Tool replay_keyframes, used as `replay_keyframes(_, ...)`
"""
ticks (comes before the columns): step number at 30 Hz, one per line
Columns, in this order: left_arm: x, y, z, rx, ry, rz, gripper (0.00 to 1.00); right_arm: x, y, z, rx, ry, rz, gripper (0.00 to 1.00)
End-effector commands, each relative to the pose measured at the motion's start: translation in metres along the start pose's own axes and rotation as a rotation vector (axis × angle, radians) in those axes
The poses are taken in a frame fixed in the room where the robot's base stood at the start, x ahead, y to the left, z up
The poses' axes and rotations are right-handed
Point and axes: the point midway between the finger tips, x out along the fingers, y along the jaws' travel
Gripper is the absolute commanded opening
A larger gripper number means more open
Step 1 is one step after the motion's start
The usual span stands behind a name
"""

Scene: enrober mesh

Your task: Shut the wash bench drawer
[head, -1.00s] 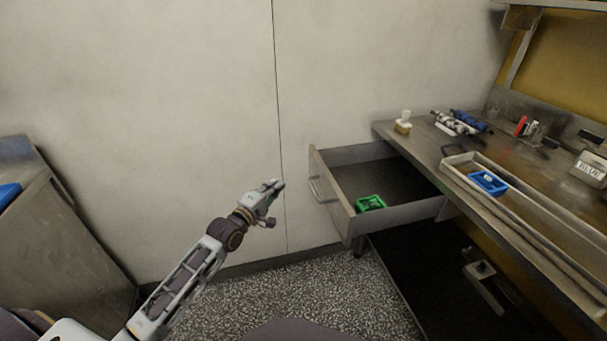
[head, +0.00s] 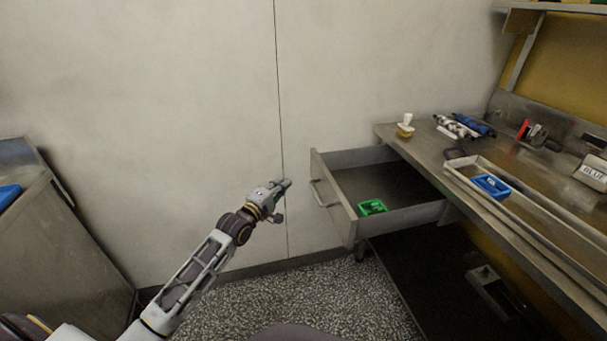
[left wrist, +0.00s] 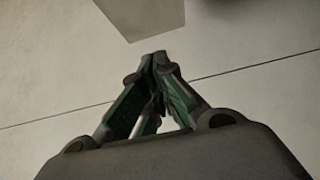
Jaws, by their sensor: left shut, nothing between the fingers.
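The wash bench drawer (head: 385,190) stands pulled out from the left end of the metal bench (head: 480,190). Its front panel faces left and carries a bar handle (head: 318,194). A green tray (head: 371,207) lies inside the drawer. My left gripper (head: 287,184) is shut and empty, a little left of the drawer front and apart from the handle in the head view. In the left wrist view its fingertips (left wrist: 155,62) meet, and a pale grey panel edge shows just beyond them. My right gripper is not in view.
A blue tray (head: 491,186) sits in a long metal trough on the bench. A small bottle (head: 405,126) stands at the bench's back corner. A pale wall (head: 200,100) is behind. A metal cabinet (head: 60,240) stands at left. The speckled floor (head: 300,300) is open before the drawer.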

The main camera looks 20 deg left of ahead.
Motion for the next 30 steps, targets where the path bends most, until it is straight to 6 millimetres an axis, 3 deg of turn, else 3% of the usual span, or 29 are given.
replay_keyframes(30, 0.071, 0.000, 0.003, -0.001, -0.001, 0.002, 0.00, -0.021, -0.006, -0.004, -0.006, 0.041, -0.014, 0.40)
